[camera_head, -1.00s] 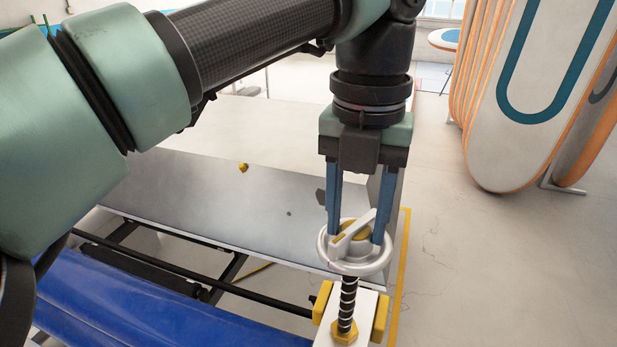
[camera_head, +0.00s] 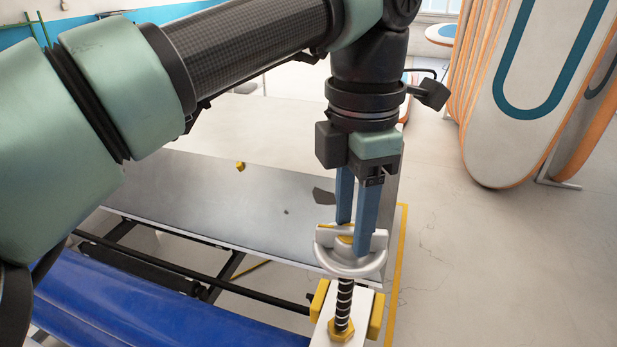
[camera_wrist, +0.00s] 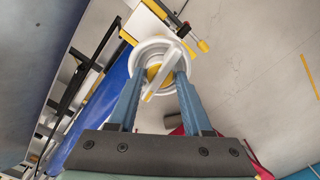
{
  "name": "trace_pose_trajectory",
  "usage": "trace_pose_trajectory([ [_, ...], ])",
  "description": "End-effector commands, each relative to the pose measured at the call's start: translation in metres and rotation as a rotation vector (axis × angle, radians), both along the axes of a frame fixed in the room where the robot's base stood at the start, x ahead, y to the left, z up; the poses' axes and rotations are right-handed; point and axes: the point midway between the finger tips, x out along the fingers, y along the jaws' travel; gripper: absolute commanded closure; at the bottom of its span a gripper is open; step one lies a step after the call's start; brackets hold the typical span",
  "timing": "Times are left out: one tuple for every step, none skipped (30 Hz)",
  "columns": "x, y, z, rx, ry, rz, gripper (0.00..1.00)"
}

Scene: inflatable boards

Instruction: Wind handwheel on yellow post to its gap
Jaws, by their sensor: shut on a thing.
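The silver handwheel (camera_head: 349,267) sits on top of a dark threaded spindle (camera_head: 343,300). The spindle rises from a yellow nut on a white post block with yellow side pieces (camera_head: 376,316). My gripper (camera_head: 358,240) points down from above, shut on the handwheel, with its blue fingers inside the rim. In the wrist view the handwheel (camera_wrist: 141,57) lies between and beyond the fingertips of my gripper (camera_wrist: 159,80). A pale bar crosses its yellow hub (camera_wrist: 153,72). The fingers hide part of the wheel in the head view. I cannot make out the gap.
A long grey-topped bench (camera_head: 220,205) lies behind and left of the post. A blue inflatable (camera_head: 150,305) lies at the front left. Orange-edged boards (camera_head: 535,90) stand at the right. The floor (camera_head: 480,260) right of the post is clear.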

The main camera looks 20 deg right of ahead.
Motion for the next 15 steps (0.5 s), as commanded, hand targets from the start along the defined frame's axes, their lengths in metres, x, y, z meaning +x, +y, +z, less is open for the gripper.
trace_pose_trajectory([
  [0.0023, 0.0002, 0.0052, -0.004, -0.011, -0.042, 1.00],
  [0.0023, 0.0002, 0.0052, -0.004, -0.011, -0.070, 1.00],
  [0.0024, 0.0002, 0.0052, -0.004, -0.012, -0.108, 1.00],
  [0.0024, 0.0003, 0.0052, -0.003, -0.013, -0.136, 1.00],
  [0.0025, 0.0003, 0.0052, -0.003, -0.013, -0.165, 1.00],
  [0.0025, 0.0003, 0.0052, -0.004, -0.013, -0.203, 1.00],
  [0.0026, 0.0003, 0.0052, -0.004, -0.013, -0.231, 1.00],
  [0.0027, 0.0004, 0.0052, -0.003, -0.013, -0.260, 1.00],
  [0.0028, 0.0004, 0.0051, -0.003, -0.014, -0.297, 1.00],
  [0.0028, 0.0004, 0.0051, -0.003, -0.014, -0.326, 1.00],
  [0.0029, 0.0004, 0.0051, -0.003, -0.014, -0.354, 1.00],
  [0.0030, 0.0004, 0.0051, -0.002, -0.014, -0.392, 1.00],
  [0.0030, 0.0005, 0.0050, -0.003, -0.014, -0.420, 1.00],
  [0.0030, 0.0005, 0.0050, -0.003, -0.014, -0.449, 1.00],
  [0.0031, 0.0005, 0.0050, -0.003, -0.014, -0.487, 1.00],
])
